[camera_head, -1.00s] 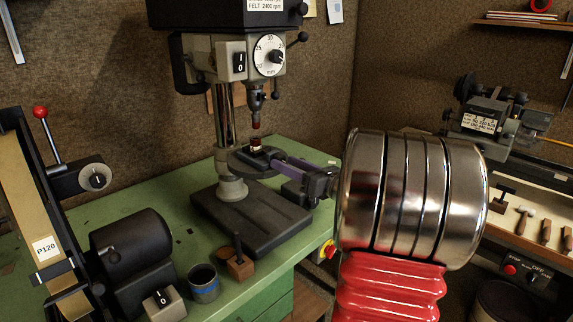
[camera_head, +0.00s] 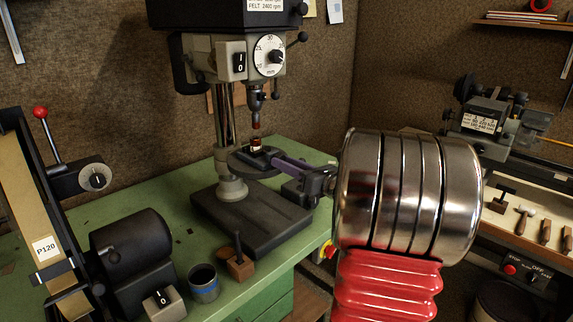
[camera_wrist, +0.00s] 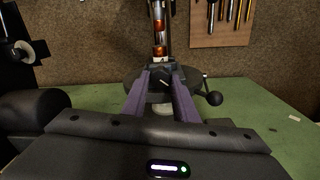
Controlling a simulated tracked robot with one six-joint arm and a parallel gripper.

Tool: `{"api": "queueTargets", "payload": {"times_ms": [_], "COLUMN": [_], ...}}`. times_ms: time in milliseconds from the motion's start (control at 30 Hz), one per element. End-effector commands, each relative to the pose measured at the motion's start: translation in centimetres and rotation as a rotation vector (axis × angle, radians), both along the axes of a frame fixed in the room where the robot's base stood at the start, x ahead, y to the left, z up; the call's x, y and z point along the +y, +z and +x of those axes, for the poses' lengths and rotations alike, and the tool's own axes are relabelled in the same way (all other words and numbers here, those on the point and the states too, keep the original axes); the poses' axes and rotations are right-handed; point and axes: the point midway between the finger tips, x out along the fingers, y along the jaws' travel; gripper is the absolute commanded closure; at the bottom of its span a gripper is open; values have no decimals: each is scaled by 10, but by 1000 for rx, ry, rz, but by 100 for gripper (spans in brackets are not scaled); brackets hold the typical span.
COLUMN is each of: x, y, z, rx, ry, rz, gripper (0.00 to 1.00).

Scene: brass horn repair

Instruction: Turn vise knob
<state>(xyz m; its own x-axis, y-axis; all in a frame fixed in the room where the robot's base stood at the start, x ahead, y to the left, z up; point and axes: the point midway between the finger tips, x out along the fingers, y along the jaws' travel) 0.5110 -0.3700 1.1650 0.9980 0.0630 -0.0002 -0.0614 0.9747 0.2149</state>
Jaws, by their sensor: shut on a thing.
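The small dark vise (camera_head: 257,153) sits on the round drill press table (camera_head: 240,166), below the spindle. It holds a small brass and red piece (camera_head: 256,143) upright under the chuck. My gripper (camera_head: 272,159) reaches in from the right, its purple-grey fingers at the vise's near side. In the wrist view, the fingers of my gripper (camera_wrist: 164,76) close in from both sides on the front of the vise (camera_wrist: 160,66). They are shut on the vise knob, which is mostly hidden between the fingertips. A thin pale bar shows between the fingers.
The drill press column (camera_head: 225,120) stands behind the table. A black ball handle (camera_wrist: 214,98) sticks out to the right of my fingers.

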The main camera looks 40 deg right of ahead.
Motion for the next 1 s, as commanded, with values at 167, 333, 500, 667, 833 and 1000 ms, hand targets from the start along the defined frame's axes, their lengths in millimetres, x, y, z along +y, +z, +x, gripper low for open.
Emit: {"api": "queueTargets", "payload": {"times_ms": [167,333,500,667,833,1000], "x": [0,0,-1,0,0,0], "y": [0,0,0,0,0,0], "z": [0,0,0,0,0,0], "rx": [0,1,1,1,1,1], "ry": [-1,-1,-1,-1,-1,0], "rz": [17,45,44,44,44,44], "gripper": [96,96,96,63,55,55]}}
